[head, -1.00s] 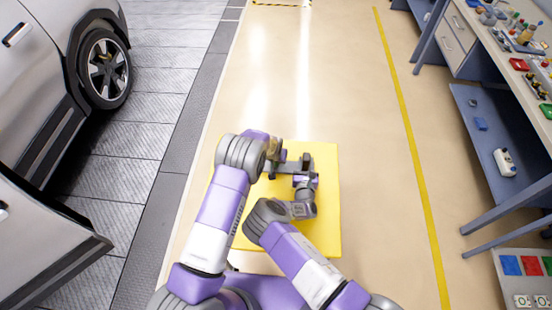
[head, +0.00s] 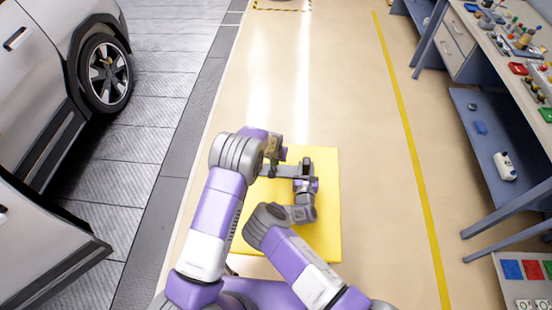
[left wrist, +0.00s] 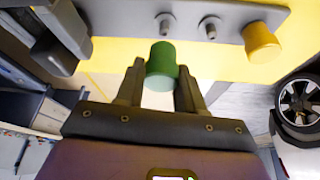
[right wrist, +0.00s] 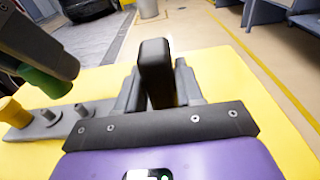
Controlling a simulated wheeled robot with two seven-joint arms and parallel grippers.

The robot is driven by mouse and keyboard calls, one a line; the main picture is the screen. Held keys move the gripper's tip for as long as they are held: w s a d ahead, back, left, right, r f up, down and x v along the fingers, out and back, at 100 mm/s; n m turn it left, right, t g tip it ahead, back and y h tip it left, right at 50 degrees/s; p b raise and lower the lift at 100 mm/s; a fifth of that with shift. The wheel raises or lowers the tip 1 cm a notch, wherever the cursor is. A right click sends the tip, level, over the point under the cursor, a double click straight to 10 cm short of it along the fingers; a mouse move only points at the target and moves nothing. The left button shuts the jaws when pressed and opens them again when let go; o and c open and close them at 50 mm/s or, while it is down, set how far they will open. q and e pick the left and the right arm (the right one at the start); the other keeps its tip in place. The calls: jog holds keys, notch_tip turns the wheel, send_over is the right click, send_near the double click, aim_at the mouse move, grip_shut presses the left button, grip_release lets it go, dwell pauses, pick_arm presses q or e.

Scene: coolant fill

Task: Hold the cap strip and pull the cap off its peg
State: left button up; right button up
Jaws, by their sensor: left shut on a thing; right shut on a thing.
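My left gripper (left wrist: 160,85) is shut on a green cap (left wrist: 161,66). In the left wrist view, the cap is clear of a bare peg (left wrist: 165,24) on the grey cap strip (left wrist: 120,22). In the right wrist view, the green cap (right wrist: 45,82) hangs above the strip (right wrist: 22,134), with a gap to the pegs. A second bare peg (left wrist: 210,28) and a yellow cap (left wrist: 262,42) are on the strip. My right gripper (right wrist: 157,92) is shut on the strip's dark upright grip (right wrist: 155,65). The head view mostly hides the green cap.
The strip lies on a yellow platform (head: 325,225). A car (head: 45,90) stands at the left. A workbench (head: 500,45) with small parts and a lower shelf (head: 480,150) is at the right.

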pick_arm(q)
jog(key=shift+r, duration=0.4)
jog(key=shift+r, duration=2)
pick_arm(e)
jog(key=o, duration=1)
jog(key=s, duration=0.8)
jog(key=s+r, duration=0.1)
jog(key=s, duration=0.3)
jog(key=shift+r, duration=0.1)
